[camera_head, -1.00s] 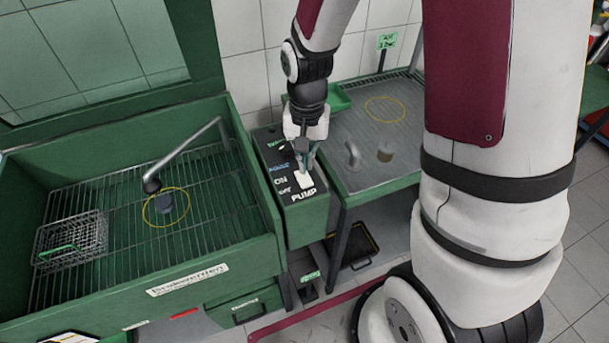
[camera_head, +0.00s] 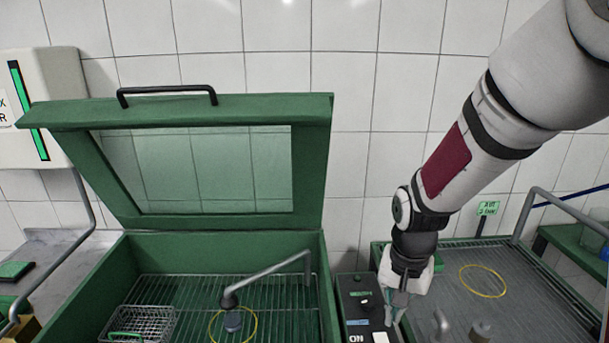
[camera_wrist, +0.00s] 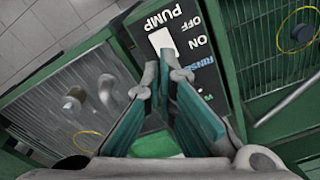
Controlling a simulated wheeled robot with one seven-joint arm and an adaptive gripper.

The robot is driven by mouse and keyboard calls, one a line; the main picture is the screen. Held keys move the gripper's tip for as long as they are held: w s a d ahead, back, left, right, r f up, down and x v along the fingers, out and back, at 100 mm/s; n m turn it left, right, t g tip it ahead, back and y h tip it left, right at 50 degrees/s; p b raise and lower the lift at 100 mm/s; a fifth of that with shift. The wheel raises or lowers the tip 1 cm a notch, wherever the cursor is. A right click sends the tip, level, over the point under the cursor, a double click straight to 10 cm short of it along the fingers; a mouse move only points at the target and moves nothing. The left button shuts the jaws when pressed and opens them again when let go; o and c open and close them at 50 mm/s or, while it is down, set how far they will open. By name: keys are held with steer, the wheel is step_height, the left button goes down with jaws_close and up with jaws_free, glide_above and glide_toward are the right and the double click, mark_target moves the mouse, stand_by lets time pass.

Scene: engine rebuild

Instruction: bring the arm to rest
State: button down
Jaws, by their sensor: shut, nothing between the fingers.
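My gripper (camera_head: 397,308) points down over the green control box (camera_head: 352,290) between the wash cabinet and the drain table. In the wrist view its teal-padded fingers (camera_wrist: 164,72) come together at the tips, with nothing between them. Just beyond the tips is the white pump switch (camera_wrist: 162,41) on the box, beside the words PUMP, ON and OFF. I cannot tell whether the fingertips touch the box. My arm reaches down from the upper right.
The wash cabinet (camera_head: 75,290) stands left with its windowed lid (camera_head: 318,160) raised. Inside are a wire basket (camera_head: 145,324), a spout (camera_head: 270,274) and a yellow ring (camera_head: 254,328). The drain table (camera_head: 530,300) at right holds another yellow ring (camera_head: 484,281) and small parts.

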steer(key=s+r+n+t, duration=0.5)
steer(key=s+r, duration=1.1)
steer(key=r, duration=0.4)
steer(key=shift+r, duration=0.35)
steer(key=shift+w, duration=0.1)
